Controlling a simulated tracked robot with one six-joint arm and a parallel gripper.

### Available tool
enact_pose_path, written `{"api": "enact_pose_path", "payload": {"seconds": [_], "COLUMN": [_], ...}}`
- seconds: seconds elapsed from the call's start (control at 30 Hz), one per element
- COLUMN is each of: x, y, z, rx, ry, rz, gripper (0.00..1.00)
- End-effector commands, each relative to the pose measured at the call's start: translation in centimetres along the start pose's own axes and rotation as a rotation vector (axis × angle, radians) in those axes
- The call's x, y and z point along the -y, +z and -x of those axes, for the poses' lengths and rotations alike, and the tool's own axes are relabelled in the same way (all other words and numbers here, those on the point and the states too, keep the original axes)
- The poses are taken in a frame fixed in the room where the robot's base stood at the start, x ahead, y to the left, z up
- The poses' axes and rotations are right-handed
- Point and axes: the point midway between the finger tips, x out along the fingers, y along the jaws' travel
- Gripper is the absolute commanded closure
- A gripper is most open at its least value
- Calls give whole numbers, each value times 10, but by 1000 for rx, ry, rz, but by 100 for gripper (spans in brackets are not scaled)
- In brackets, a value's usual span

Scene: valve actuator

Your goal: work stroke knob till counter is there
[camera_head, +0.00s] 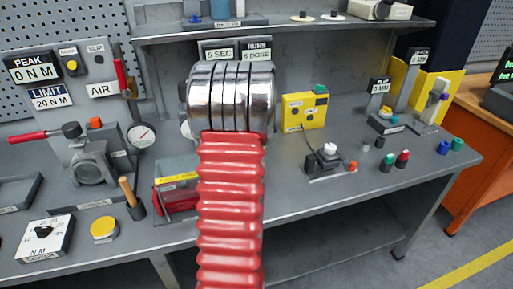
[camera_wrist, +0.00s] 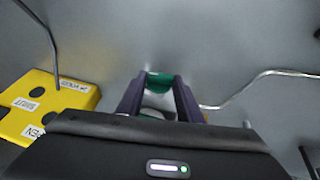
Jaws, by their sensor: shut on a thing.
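My gripper (camera_wrist: 160,100) shows in the wrist view, its two dark purple fingers shut on a small green piece, the stroke knob by its place between them (camera_wrist: 160,84). Only the green top shows clearly; the rest is hidden by the fingers and the dark gripper body. In the head view my red ribbed arm with silver rings hides the gripper and the held knob. Small counters stand at the back right: one (camera_head: 379,86) reads 0 MM, and another (camera_head: 420,57) seems to read 0 MM too. Which one belongs to the knob I cannot tell.
A yellow box (camera_head: 303,111) with a cable stands right of my arm; a yellow box with SHUT and OPEN labels (camera_wrist: 45,103) is left of the fingers. A clamp (camera_head: 90,163) and red-handled lever fill the left bench. Small coloured knobs (camera_head: 402,158) stand at right.

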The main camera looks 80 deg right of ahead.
Motion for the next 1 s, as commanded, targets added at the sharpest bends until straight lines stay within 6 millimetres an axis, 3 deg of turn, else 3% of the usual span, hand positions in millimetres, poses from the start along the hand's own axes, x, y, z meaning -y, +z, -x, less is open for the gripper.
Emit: {"api": "enact_pose_path", "payload": {"seconds": [0.5, 1.0], "x": [-3, -4], "y": [1, 1], "z": [-1, -1], "rx": [3, 3], "ry": [-141, -161], "rz": [-60, -69], "gripper": [90, 89]}}
